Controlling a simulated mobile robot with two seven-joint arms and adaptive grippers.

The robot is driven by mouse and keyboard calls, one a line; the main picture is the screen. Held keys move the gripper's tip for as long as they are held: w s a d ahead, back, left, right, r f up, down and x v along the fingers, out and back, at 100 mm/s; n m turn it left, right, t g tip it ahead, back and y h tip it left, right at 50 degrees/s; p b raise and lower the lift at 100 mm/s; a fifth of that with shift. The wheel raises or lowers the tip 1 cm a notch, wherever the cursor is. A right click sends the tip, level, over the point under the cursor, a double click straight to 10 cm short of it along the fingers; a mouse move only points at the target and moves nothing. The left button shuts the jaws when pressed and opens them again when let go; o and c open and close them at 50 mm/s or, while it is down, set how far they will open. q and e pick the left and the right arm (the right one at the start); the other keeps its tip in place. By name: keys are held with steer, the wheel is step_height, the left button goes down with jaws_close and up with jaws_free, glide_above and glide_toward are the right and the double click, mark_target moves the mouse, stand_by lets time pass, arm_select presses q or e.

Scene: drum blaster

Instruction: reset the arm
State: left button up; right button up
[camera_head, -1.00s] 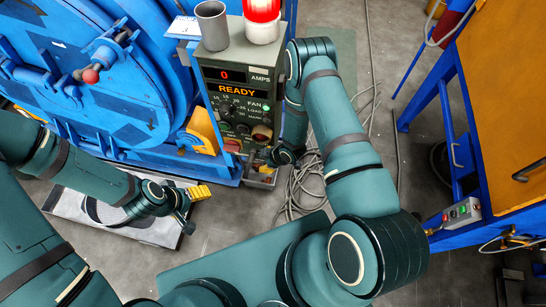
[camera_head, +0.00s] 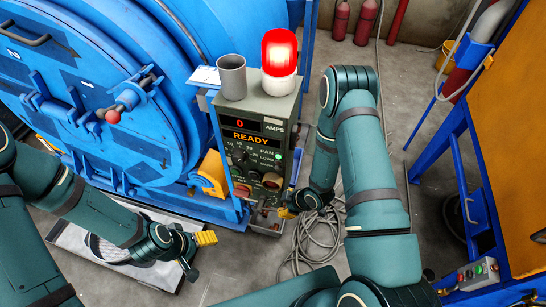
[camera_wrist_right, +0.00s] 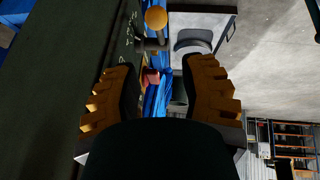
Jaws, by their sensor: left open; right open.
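My left gripper (camera_head: 198,252) is at the lower left in the head view, with yellow finger pads, open and empty above a pale floor mat. My right arm comes down beside the control box (camera_head: 260,135), and my right gripper (camera_head: 285,212) is at the box's lower right side, partly hidden by my arm. In the right wrist view the right gripper (camera_wrist_right: 160,95) shows two yellow-padded fingers spread apart with nothing held between them. The box's dark side is close on the left there, and a round yellowish knob (camera_wrist_right: 156,18) is beyond the fingers.
A blue drum machine (camera_head: 90,90) fills the left. A red lamp (camera_head: 279,52) and a grey cup (camera_head: 232,77) stand on the box. Cables (camera_head: 312,240) lie on the floor. A blue frame with an orange panel (camera_head: 510,120) stands right.

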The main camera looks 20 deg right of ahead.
steer(key=s+a+r+m+g, duration=0.3)
steer(key=s+a+r+m, duration=0.6)
steer(key=m, duration=0.5)
steer(key=shift+s+a+r, duration=0.15)
steer(key=shift+s+r, duration=0.2)
steer(key=shift+r, duration=0.55)
stand_by(1.6)
